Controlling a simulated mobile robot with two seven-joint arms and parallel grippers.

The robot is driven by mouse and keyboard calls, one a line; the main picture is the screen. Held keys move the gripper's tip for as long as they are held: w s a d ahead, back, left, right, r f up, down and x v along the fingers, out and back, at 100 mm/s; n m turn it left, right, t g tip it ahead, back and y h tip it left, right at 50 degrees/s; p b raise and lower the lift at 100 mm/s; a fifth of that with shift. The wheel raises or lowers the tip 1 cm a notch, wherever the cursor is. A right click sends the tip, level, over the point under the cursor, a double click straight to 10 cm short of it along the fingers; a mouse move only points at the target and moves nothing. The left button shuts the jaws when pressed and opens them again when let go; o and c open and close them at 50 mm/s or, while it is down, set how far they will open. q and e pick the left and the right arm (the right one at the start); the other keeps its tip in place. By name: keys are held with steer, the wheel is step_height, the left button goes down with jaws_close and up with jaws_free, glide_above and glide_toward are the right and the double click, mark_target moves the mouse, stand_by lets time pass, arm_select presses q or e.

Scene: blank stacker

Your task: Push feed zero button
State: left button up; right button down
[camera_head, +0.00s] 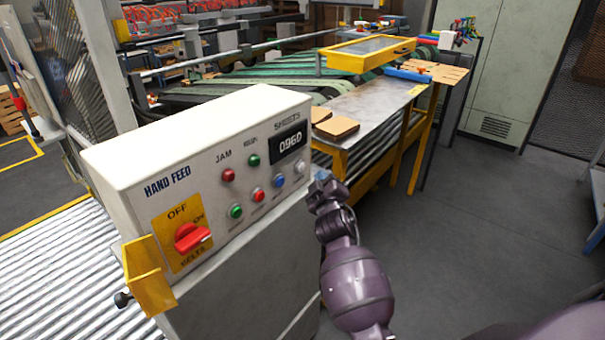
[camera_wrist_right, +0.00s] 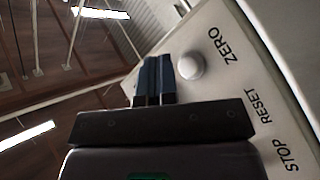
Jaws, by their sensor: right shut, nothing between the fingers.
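The zero button is a small white round knob (camera_head: 299,167) at the right end of the lower button row on the hand feed panel (camera_head: 190,150). In the right wrist view the white button (camera_wrist_right: 190,66) sits beside the word ZERO, just right of my fingertips. My right gripper (camera_head: 321,178) is shut and empty, close to the panel's right edge, by the button. Its blue fingers (camera_wrist_right: 153,80) are together. I cannot tell whether they touch the button or panel. My left gripper is not in view.
Blue (camera_head: 278,181), red (camera_head: 258,195) and green (camera_head: 236,211) buttons continue the row leftward. A red rotary switch (camera_head: 192,238) sits at lower left. The counter (camera_head: 290,142) reads 0960. A metal table (camera_head: 375,105) stands behind; open floor lies right.

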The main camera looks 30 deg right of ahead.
mark_target(301, 167)
steer(key=shift+w+a+b, duration=0.25)
steer(key=shift+w, duration=0.35)
steer(key=shift+w+a+b, duration=0.2)
steer(key=shift+w, duration=0.35)
stand_by(0.7)
steer(key=shift+w, duration=0.15)
stand_by(0.5)
steer(key=shift+w+a, duration=0.2)
steer(key=shift+w, duration=0.1)
